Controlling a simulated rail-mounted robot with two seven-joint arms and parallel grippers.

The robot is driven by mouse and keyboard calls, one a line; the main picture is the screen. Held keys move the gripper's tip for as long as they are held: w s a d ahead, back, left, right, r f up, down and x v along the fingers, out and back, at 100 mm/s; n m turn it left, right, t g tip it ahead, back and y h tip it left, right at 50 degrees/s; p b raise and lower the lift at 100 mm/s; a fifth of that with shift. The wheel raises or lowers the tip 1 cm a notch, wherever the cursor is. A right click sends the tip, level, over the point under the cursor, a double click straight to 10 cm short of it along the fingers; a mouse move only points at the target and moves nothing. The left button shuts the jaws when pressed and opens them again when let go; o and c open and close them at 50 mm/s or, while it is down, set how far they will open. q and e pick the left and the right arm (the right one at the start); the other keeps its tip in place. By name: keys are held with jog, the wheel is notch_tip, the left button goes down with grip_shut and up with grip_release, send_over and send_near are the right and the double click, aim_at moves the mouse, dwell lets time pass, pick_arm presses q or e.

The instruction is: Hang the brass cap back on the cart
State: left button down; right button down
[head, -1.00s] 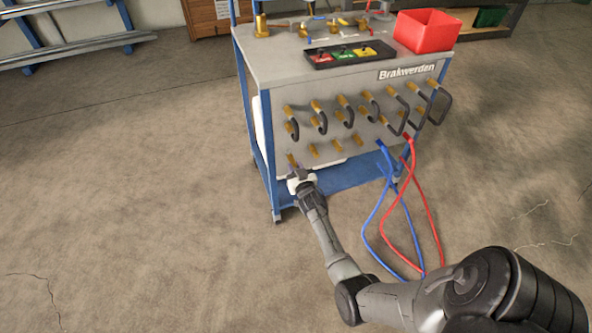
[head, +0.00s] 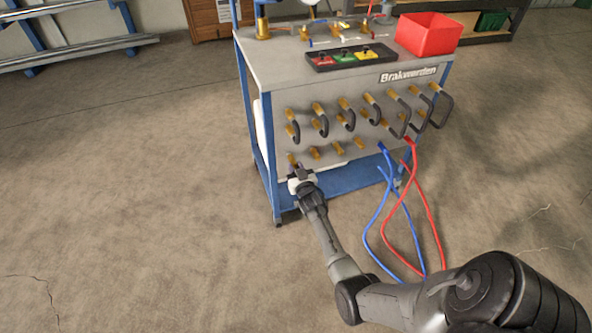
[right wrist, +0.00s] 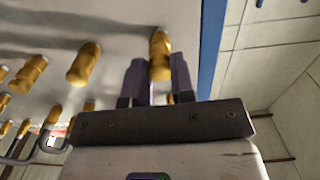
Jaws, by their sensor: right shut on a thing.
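The cart (head: 310,68) stands ahead, with rows of brass fittings on its pale front panel. My right gripper (head: 297,173) is at the left end of the lower row, close to the panel. In the right wrist view its two purplish fingers (right wrist: 159,75) are shut on the brass cap (right wrist: 160,56), one on each side. The cap's far end is at or very near the panel; I cannot tell whether it is seated there. In the head view the cap (head: 291,159) is small and partly hidden by the gripper. My left gripper is out of view.
Several other brass fittings (right wrist: 84,64) line the panel beside the gripper, some with black loops (head: 350,118). A blue hose (head: 374,215) and a red hose (head: 424,195) hang to the floor at right. A red bin (head: 428,33) and a black tray (head: 351,58) are on top.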

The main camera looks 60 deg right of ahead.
dwell(0.3)
jog(key=shift+w+d+f, duration=0.1)
jog(key=shift+w+d, duration=0.1)
jog(key=shift+w, duration=0.1)
dwell(0.3)
jog(key=c, duration=1.1)
grip_release()
jog(key=shift+w+d, duration=0.1)
jog(key=o, duration=0.6)
